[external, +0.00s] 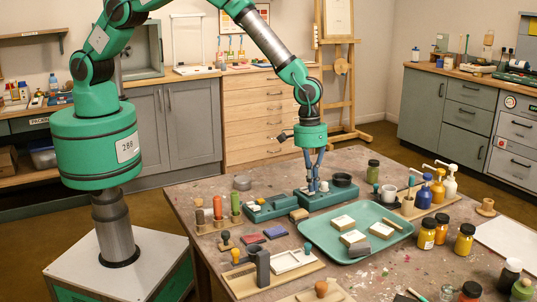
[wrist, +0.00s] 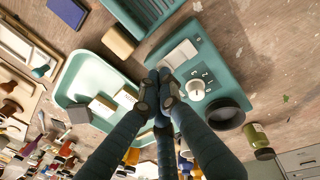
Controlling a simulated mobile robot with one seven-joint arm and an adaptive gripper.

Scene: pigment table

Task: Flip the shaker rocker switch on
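The shaker is a teal-green box (external: 333,197) near the back of the table. In the wrist view its body (wrist: 207,62) carries a round white dial (wrist: 196,90), a black ring-shaped holder (wrist: 223,113) and a pale rectangular piece (wrist: 180,54), which may be the rocker switch. I cannot tell which way the switch is tipped. My gripper (external: 312,190) points down at the left part of the shaker. In the wrist view its dark fingertips (wrist: 160,88) are together, with nothing seen between them, beside the pale piece. They hide part of the box; contact is unclear.
A pale green tray (external: 320,238) with several light blocks lies in front of the shaker. Another teal box (external: 268,208) and a tan block (external: 299,215) stand to the left. Pump bottles (external: 438,190) and pigment jars (external: 427,235) stand to the right.

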